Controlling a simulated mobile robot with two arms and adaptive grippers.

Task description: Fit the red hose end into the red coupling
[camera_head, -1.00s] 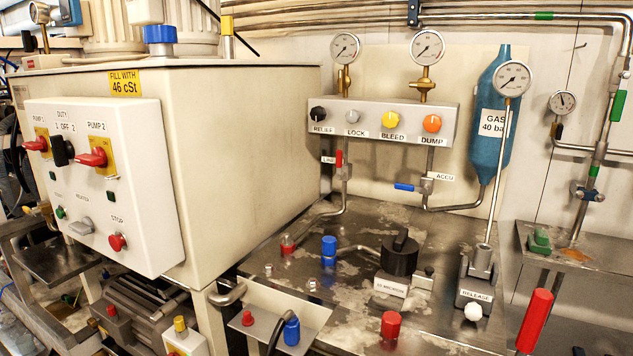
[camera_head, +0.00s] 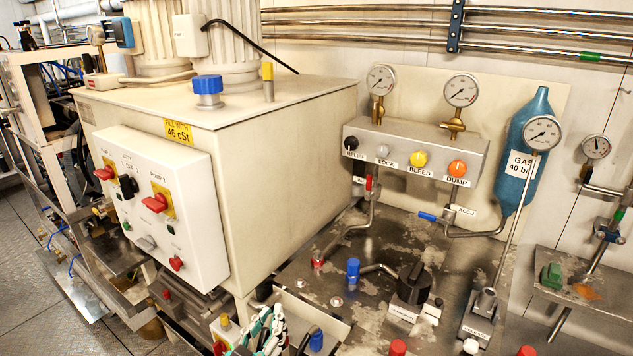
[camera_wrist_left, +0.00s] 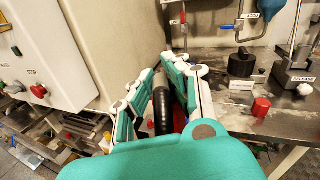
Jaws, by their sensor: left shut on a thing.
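My left gripper (camera_head: 262,326), with teal and white fingers, is at the bottom edge of the head view, over the small tray. In the left wrist view it is closed around a black hose (camera_wrist_left: 162,110). The hose's red end is not clearly visible. A red fitting (camera_head: 318,262) stands on the metal worktop at the foot of a bent pipe, beyond and right of the gripper and apart from it. It looks like the red coupling. My right gripper is not in view.
A blue coupling (camera_head: 353,272) stands beside the red fitting, and a black knob (camera_head: 413,282) is to its right. A blue hose end (camera_head: 316,340) lies by the tray. A red cap (camera_head: 397,347) is at the front. The cream tank (camera_head: 290,160) rises on the left.

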